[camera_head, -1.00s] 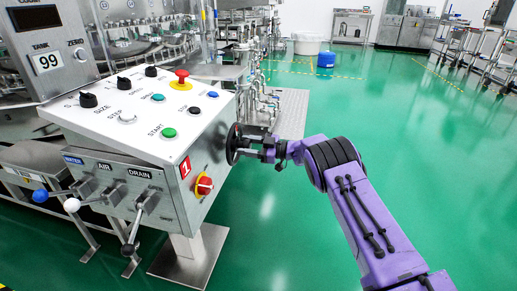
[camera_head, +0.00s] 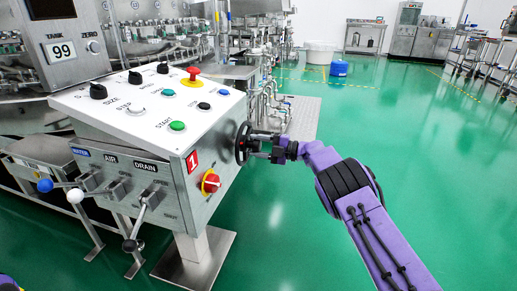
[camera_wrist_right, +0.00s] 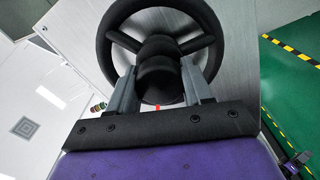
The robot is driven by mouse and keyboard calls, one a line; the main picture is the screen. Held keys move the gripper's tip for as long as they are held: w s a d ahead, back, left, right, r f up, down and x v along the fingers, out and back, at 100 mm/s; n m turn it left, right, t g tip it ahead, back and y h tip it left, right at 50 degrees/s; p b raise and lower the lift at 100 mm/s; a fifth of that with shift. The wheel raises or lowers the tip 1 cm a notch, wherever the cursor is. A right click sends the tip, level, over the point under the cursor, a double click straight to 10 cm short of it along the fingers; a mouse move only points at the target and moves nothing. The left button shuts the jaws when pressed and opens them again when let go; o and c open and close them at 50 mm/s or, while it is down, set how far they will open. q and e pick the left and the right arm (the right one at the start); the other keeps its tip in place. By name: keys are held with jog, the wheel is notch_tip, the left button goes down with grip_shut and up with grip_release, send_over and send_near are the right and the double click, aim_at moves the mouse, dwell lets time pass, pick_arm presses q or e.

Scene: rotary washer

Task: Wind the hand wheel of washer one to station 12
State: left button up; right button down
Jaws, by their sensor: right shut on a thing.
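The black hand wheel (camera_head: 242,143) is on the right side face of the washer control box (camera_head: 205,150), which bears a red number 1 label (camera_head: 192,161). My right gripper (camera_head: 262,146) reaches it from the right. In the right wrist view the hand wheel (camera_wrist_right: 214,40) shows its rim and spokes, and my right gripper (camera_wrist_right: 157,85) has its two grey fingers shut on the wheel's dark hub (camera_wrist_right: 158,58). My left gripper is not in view.
The box top carries several knobs and buttons, with a red stop button (camera_head: 192,73). A red rotary switch (camera_head: 211,182) sits on the side below the wheel. Green floor (camera_head: 300,230) lies open to the right.

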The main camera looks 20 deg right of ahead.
jog(key=n+b, duration=0.1)
jog(key=n, duration=0.1)
jog(key=n+b, duration=0.1)
jog(key=n, duration=0.2)
jog(key=shift+f+n+b, duration=0.3)
jog(key=shift+b, duration=0.1)
dwell(0.4)
jog(key=c, duration=0.6)
grip_release()
jog(key=shift+s, duration=0.1)
jog(key=shift+o, duration=0.6)
jog(key=shift+r, duration=0.2)
jog(key=p+v, duration=0.2)
jog(key=v, duration=0.8)
jog(key=shift+s+d+p, duration=0.2)
jog(key=shift+s+p, duration=0.05)
jog(key=shift+p, duration=0.05)
